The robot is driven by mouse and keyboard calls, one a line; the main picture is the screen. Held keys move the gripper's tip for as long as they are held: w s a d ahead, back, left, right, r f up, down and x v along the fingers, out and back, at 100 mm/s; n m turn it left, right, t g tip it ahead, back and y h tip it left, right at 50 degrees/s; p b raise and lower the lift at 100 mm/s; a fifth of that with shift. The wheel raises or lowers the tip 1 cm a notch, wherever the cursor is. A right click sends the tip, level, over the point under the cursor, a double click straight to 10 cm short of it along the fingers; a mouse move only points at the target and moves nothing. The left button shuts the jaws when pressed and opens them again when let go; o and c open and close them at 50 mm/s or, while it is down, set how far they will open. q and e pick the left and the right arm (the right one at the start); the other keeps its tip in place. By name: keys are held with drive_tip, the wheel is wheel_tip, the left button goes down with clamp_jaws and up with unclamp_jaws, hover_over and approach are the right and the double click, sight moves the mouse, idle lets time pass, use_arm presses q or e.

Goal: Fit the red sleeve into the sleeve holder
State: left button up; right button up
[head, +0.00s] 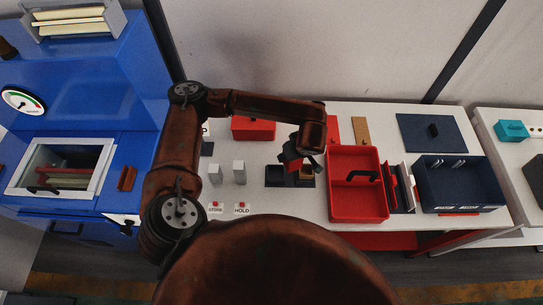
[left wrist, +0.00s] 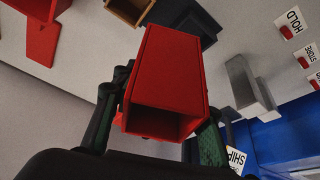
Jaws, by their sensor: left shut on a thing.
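The red sleeve (left wrist: 172,65) is a hollow rectangular tube, with its open end towards the camera in the left wrist view. My left gripper (left wrist: 160,128) is shut on it, one finger on each side. In the head view my left gripper (head: 296,158) hangs over a low dark block (head: 274,178), which seems to be the sleeve holder. This dark block (left wrist: 203,22) shows partly behind the sleeve in the left wrist view. A brown, open-topped piece (head: 306,174) is beside it. I cannot tell whether the sleeve touches the holder. My right gripper is not in view.
A red tray (head: 357,210) with a black handle stands right of the gripper. Two grey blocks (head: 239,172) stand to the left, behind the HOLD label (head: 242,209) and STORE label. A red box (head: 253,129) lies behind. A dark blue bin (head: 460,200) is farther right.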

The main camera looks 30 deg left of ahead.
use_arm(q)
drive_tip(key=s+a+f+n+g+p, duration=0.3)
drive_tip(key=a+f+n+g+p, duration=0.2)
drive_tip(key=n, duration=0.8)
drive_tip(key=p, duration=0.3)
drive_tip(key=shift+s+a, duration=0.4)
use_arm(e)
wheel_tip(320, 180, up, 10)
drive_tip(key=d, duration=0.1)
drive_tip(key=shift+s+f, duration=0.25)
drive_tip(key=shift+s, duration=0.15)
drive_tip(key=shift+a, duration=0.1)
